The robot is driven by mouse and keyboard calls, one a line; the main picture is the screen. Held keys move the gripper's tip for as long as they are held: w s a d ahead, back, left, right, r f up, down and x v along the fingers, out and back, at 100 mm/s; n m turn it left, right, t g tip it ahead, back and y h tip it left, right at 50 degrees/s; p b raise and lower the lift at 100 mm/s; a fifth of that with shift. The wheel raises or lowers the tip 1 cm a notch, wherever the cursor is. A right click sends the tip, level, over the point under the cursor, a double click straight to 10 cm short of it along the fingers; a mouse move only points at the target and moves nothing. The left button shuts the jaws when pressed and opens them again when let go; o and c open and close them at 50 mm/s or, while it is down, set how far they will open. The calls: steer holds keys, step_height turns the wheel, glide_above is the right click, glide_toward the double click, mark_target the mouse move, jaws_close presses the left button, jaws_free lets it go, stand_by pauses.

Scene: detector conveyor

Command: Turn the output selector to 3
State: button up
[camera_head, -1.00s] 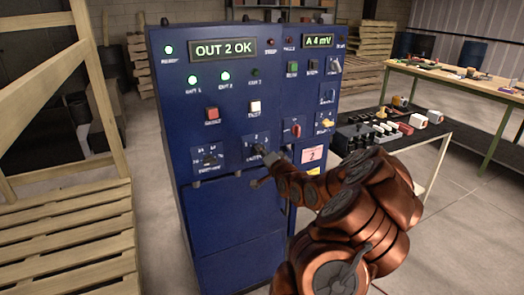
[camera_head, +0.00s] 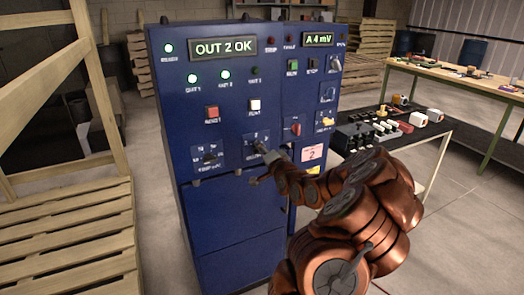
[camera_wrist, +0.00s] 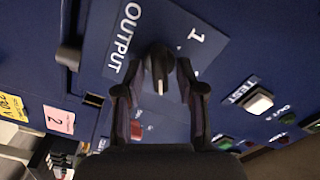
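The output selector is a dark knob (camera_head: 259,147) on a blue panel below the white TEST button. In the wrist view the knob (camera_wrist: 159,64) has a pale pointer line, with the word OUTPUT on one side and a 1 on the other. The other position marks are hidden or unclear there. My gripper (camera_wrist: 154,78) is open, with one finger on each side of the knob. One fingertip is close to the knob and the other has a visible gap; contact is unclear. The display (camera_head: 222,47) reads OUT 2 OK.
Green lamps OUT 1 (camera_head: 193,78) and OUT 2 (camera_head: 225,75) are lit; OUT 3 (camera_head: 256,71) is dark. A red RESET button (camera_head: 211,112), another rotary knob (camera_head: 209,157) and a red switch (camera_head: 295,129) are nearby. A dark table (camera_head: 437,150) stands at right.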

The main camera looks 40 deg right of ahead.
steer(key=shift+s, duration=0.1)
steer(key=v, duration=1.2)
stand_by(0.4)
steer(key=shift+a, duration=0.1)
stand_by(0.5)
steer(key=w+a+f+n+g+y+p, duration=0.1)
steer(key=a+f+n+g+y, duration=0.25)
steer(key=a, duration=0.65)
steer(key=a+f+n+g+y+p, duration=0.1)
steer(key=a+f+n+g+y, duration=0.3)
steer(key=a, duration=0.6)
steer(key=s+a+r+n+g, duration=0.2)
steer(key=s+a, duration=0.4)
steer(key=s, duration=0.3)
steer(key=s+a+r+n+g+h+p, duration=0.1)
steer(key=s+a+r+n+g, duration=0.2)
steer(key=s+a, duration=0.4)
steer(key=s+a+r+n+g+p, duration=0.1)
steer(key=s+a+r+n+g, duration=0.2)
steer(key=s+a+g, duration=0.3)
steer(key=s+a+r, duration=0.1)
steer(key=s, duration=0.4)
steer(key=shift+s+h, duration=0.35)
